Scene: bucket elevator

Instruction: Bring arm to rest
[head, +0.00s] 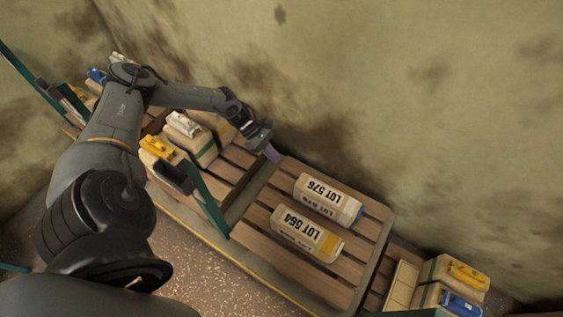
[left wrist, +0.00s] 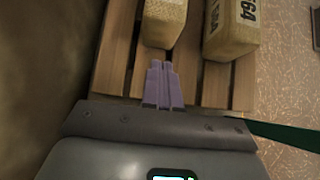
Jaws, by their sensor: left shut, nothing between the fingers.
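My left gripper (head: 272,153) is shut and empty above the back left edge of the slatted wooden pallet (head: 277,219). Its purple fingers (left wrist: 162,84) show pressed together in the left wrist view, with the sack LOT 576 (left wrist: 164,22) ahead of them. The fingers look apart from that sack. In the head view the sack LOT 576 (head: 328,199) and the sack LOT 564 (head: 306,233) lie side by side on the pallet. My left arm (head: 122,112) reaches in from the left. My right gripper is not in view.
A green post (head: 207,203) stands near the front. A stained wall (head: 370,100) rises behind.

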